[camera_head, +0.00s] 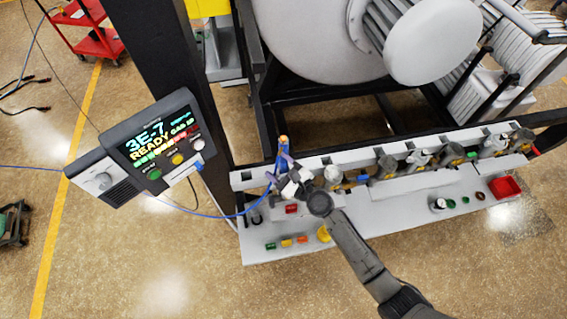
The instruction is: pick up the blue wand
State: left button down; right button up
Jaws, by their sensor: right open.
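The blue wand (281,156) stands roughly upright at the left end of the furnace's front rail, with an orange-brown top. A blue cable runs from its area toward the left. My right gripper (280,168) comes in from the lower right and is open at the wand. Its fingers appear to be on either side of the wand, but I cannot tell whether they touch it. The gripper hides the wand's lower part. My left gripper is not in view.
A control box with a lit screen (160,138) reading READY stands at left. Several valves line the rail (345,155) to the right. The furnace (325,40) is behind.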

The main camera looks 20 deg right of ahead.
aim_at(281, 148)
jog(key=s+d+f+m+t+h+b, duration=0.1)
jog(key=s+d+f+m+h, duration=0.4)
jog(key=m, duration=0.4)
jog(key=shift+h, duration=0.3)
jog(key=w, duration=0.9)
jog(key=shift+w+a+f+b, duration=0.1)
jog(key=shift+a+b, duration=0.1)
jog(key=shift+b, duration=0.1)
jog(key=shift+w+a+b, duration=0.15)
jog(key=shift+w+b, duration=0.1)
jog(key=shift+w, duration=1.05)
jog(key=shift+w+a+b, duration=0.1)
jog(key=shift+w+b, duration=0.15)
jog(key=shift+w, duration=1)
